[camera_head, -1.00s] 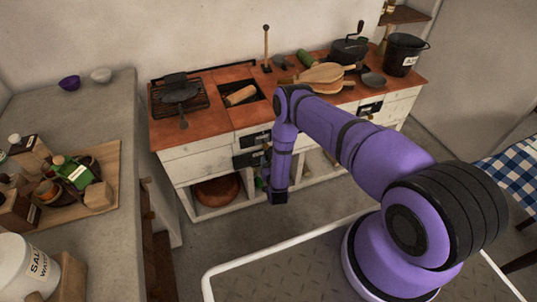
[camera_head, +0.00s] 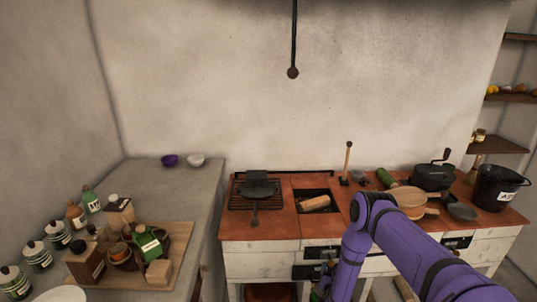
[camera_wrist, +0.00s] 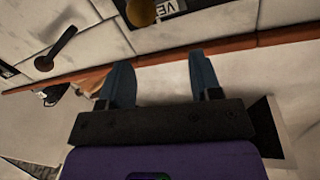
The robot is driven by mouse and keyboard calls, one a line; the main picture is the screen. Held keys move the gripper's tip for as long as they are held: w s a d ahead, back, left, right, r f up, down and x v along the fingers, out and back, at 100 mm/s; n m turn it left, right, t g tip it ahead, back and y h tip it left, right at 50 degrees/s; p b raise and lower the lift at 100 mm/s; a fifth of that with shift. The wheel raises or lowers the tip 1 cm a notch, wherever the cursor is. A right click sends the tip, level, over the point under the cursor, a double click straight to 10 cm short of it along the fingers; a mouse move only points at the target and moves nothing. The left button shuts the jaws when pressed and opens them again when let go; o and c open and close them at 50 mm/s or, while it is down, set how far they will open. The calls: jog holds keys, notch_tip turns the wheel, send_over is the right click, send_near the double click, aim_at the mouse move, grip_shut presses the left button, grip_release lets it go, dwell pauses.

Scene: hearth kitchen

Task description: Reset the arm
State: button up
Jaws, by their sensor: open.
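My gripper (camera_wrist: 163,85) shows in the wrist view with its two blue-grey fingers spread apart and nothing between them. Beyond the fingers are a red-brown edge and pale cabinet fronts, seen at a tilt. In the head view my purple arm reaches in from the lower right, with its elbow bent in front of the stove counter (camera_head: 275,228). The forearm hangs down in front of the white cabinets, and the gripper end is below the frame there.
The counter bears a black pan (camera_head: 258,188), a dark pot (camera_head: 433,178), wooden boards (camera_head: 412,202) and a black bucket (camera_head: 497,188). A grey worktop (camera_head: 190,190) at left holds a wooden tray (camera_head: 178,242) with bottles. A dark rod (camera_head: 294,40) hangs above.

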jog(key=w+r+g+y, duration=0.1)
jog(key=w+r, duration=0.3)
jog(key=r, duration=0.4)
jog(key=w+r+n+g, duration=0.1)
jog(key=w+r, duration=0.3)
jog(key=r, duration=0.5)
jog(key=w+r+g+y, duration=0.1)
jog(key=w+r, duration=0.3)
jog(key=r, duration=0.4)
jog(key=s+r+n+g+y, duration=0.1)
jog(key=s+r, duration=0.2)
jog(key=r, duration=0.9)
jog(key=s+r+n+g, duration=0.1)
jog(key=s+r, duration=0.3)
jog(key=r, duration=0.8)
jog(key=s+r+g, duration=0.4)
jog(key=s+r, duration=1.2)
jog(key=s, duration=0.5)
jog(key=s+d+r+g, duration=0.1)
jog(key=s, duration=1.2)
jog(key=s+d+r+n+g, duration=0.1)
jog(key=s+g, duration=0.1)
jog(key=s, duration=1)
jog(key=shift+s+d, duration=0.3)
jog(key=shift+s, duration=0.1)
